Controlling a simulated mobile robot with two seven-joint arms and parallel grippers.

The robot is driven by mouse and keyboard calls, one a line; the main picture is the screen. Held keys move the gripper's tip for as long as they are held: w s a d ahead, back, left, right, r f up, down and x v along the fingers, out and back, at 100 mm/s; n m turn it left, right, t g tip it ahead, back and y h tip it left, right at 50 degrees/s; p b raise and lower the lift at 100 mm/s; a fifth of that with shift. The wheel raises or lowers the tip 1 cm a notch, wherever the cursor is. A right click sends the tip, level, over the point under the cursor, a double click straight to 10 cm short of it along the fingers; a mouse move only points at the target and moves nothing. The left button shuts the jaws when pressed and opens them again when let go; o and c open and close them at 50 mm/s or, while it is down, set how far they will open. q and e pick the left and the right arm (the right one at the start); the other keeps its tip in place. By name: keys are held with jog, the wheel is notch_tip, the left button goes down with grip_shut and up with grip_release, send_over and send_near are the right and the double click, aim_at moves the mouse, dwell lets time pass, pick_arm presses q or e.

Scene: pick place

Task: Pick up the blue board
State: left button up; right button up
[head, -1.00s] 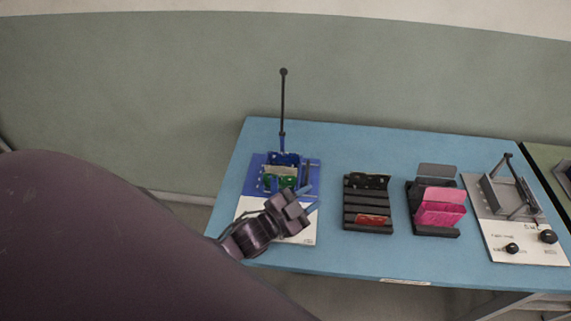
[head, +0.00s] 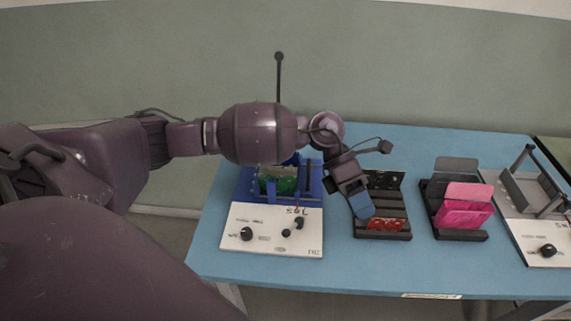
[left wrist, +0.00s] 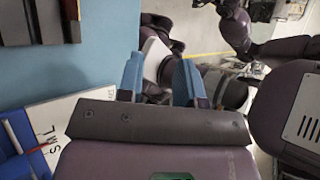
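I see no separate loose blue board. A blue test fixture (head: 314,181) with a white front panel (head: 272,240) stands on the left of the table, and a green board (head: 285,181) sits in it, partly hidden by my arm. My left gripper (head: 362,206) points down by the left edge of a black slotted rack (head: 396,207) that holds a red board (head: 387,224). In the left wrist view my blue fingers (left wrist: 160,80) are apart with nothing between them. My right gripper is not visible.
A second black rack (head: 459,234) to the right holds a pink board (head: 466,207) and a grey board (head: 456,170). A grey-and-white fixture (head: 531,236) stands at the far right. The blue table's front strip (head: 345,270) is clear.

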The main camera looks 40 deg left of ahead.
pick_arm(q)
jog(key=w+a+r+m+y+b, duration=0.1)
jog(key=w+a+y+b, duration=0.1)
jog(key=w+a+y, duration=0.45)
jog(key=w+a+t+y+b, duration=0.1)
jog(key=w+a+y+b, duration=0.15)
jog(key=a, duration=0.65)
jog(key=w+a+r+m+y+b, duration=0.1)
jog(key=w+a+y, duration=0.35)
jog(key=a, duration=0.25)
send_over(292, 162)
jog(key=shift+f, duration=2.75)
jog(key=shift+y, duration=0.25)
jog(key=b+x, duration=0.2)
jog(key=x, duration=0.3)
jog(key=shift+w+a, duration=0.1)
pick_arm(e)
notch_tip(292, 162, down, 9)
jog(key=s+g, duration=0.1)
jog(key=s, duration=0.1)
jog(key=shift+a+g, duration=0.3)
pick_arm(q)
jog(key=shift+r+t, duration=0.1)
jog(key=shift+t, duration=0.2)
grip_shut()
